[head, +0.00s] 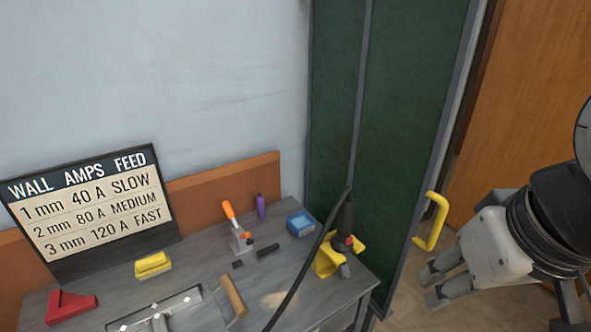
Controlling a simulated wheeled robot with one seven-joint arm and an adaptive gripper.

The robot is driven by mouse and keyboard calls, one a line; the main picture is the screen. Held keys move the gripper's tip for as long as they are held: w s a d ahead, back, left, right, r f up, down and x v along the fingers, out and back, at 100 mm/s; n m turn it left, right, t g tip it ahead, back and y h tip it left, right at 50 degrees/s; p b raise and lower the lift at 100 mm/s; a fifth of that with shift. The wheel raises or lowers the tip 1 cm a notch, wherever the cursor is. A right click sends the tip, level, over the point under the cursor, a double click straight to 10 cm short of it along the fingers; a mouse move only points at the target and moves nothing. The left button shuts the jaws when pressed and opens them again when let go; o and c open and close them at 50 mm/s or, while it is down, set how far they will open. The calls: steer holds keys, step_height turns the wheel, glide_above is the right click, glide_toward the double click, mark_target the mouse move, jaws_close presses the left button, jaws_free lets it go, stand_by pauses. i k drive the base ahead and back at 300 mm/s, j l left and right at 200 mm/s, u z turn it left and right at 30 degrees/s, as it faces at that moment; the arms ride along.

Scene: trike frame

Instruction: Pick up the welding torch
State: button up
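The welding torch (345,222) has a dark handle with a small red part and a black cable running off it. It stands tilted in a yellow holder (325,262) at the right end of the grey workbench (205,268). My gripper (432,285) is at the right of the head view, pointing left, apart from the torch and past the bench's right edge. Its two fingers are spread with a gap between them, and nothing shows in them.
A yellow handle (432,222) on the green panel (400,110) is close to my gripper. The bench holds a blue box (300,223), an orange-handled clamp (238,230), a purple bottle (261,207), a wooden-handled tool (234,296) and a settings board (90,205).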

mark_target(345, 223)
steer(key=k+j+z, duration=0.15)
steer(key=j, duration=0.3)
steer(key=k+j+z, duration=0.15)
steer(key=j, duration=0.25)
steer(key=k+j+z, duration=0.15)
steer(key=j, duration=0.3)
steer(key=k+j+z, duration=0.15)
steer(key=j, duration=0.25)
steer(key=k+j+z, duration=0.2)
steer(key=j, duration=0.15)
steer(key=i+j, duration=0.05)
